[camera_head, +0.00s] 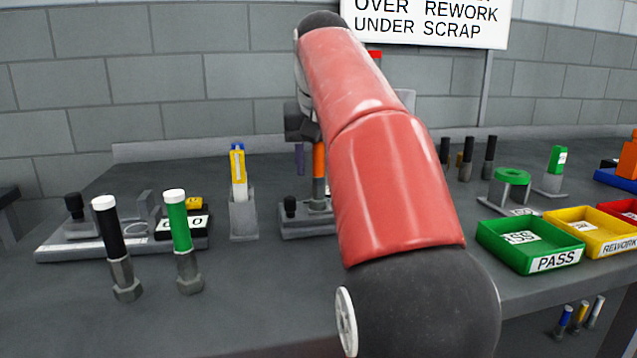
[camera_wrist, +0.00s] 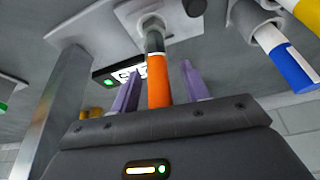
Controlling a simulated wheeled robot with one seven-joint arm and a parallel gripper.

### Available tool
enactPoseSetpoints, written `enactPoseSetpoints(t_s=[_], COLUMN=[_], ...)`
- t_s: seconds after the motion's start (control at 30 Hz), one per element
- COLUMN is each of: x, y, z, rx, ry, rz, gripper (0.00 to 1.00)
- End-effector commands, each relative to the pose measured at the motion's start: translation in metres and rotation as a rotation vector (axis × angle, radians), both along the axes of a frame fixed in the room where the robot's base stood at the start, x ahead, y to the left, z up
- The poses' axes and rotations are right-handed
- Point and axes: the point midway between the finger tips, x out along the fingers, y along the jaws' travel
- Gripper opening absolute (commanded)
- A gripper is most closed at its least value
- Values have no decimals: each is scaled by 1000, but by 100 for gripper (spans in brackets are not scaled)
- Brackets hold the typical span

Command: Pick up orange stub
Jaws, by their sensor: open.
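The orange stub (camera_head: 319,161) stands upright in a small grey fixture (camera_head: 308,222) near the middle of the table, partly behind my red arm. My gripper (camera_wrist: 161,67) is open, with one purple finger on each side of the stub. In the head view one purple finger shows just left of the stub; the other is hidden.
A yellow-and-white piece with a blue tip (camera_head: 238,172) stands in a grey holder to the left. Black (camera_head: 108,230) and green (camera_head: 178,226) handled tools stand at front left. Green (camera_head: 530,250) and yellow (camera_head: 580,236) trays are on the right. A grey post (camera_wrist: 50,110) rises beside my gripper.

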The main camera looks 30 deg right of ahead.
Motion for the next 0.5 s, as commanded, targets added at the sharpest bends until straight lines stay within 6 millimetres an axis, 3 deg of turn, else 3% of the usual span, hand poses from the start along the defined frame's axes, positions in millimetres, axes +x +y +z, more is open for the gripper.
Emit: enactPoseSetpoints(t_s=[0.17, 0.5], x=[0, 0], y=[0, 0], z=[0, 0], rx=[0, 0], ry=[-1, -1], rz=[0, 0], gripper=[46, 2])
